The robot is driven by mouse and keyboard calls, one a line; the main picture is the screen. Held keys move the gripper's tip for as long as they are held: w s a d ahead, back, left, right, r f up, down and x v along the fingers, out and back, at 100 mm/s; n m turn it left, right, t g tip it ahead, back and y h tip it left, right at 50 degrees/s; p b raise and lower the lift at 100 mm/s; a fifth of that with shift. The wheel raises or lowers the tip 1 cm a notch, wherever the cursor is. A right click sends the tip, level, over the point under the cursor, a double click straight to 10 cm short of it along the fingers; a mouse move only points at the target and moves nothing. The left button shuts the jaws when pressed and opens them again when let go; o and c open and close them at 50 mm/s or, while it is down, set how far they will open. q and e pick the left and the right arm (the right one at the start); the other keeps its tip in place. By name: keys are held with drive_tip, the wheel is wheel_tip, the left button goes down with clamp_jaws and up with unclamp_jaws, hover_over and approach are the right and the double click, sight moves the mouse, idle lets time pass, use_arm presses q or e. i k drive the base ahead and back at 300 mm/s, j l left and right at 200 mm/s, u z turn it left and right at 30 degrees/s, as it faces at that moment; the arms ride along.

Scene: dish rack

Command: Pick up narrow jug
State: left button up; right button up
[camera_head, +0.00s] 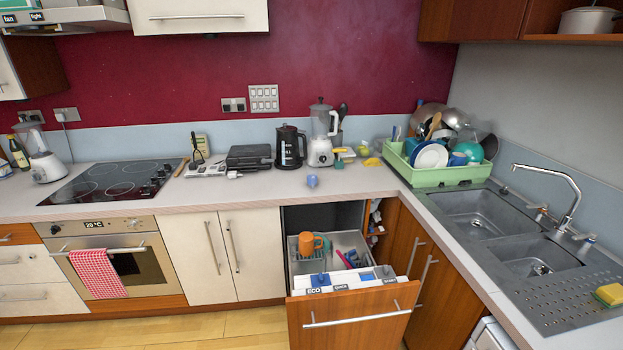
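I cannot tell for certain which object is the narrow jug. A tall black jug-shaped kettle (290,147) stands upright on the counter near the back wall, left of a white blender (321,135). An orange mug or jug (310,243) sits in the open dishwasher drawer (355,320) below the counter. Neither of my grippers shows in this view.
A green dish rack (440,172) full of dishes fills the counter corner, left of the double sink (480,212). The drawer juts out from the cabinets.

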sight(312, 178)
drive_tip(key=i+j, duration=0.15)
drive_tip(key=j, duration=0.2)
drive_tip(key=i+j, duration=0.2)
drive_tip(key=j, duration=0.2)
drive_tip(key=i+j, duration=0.15)
drive_tip(key=j, duration=0.2)
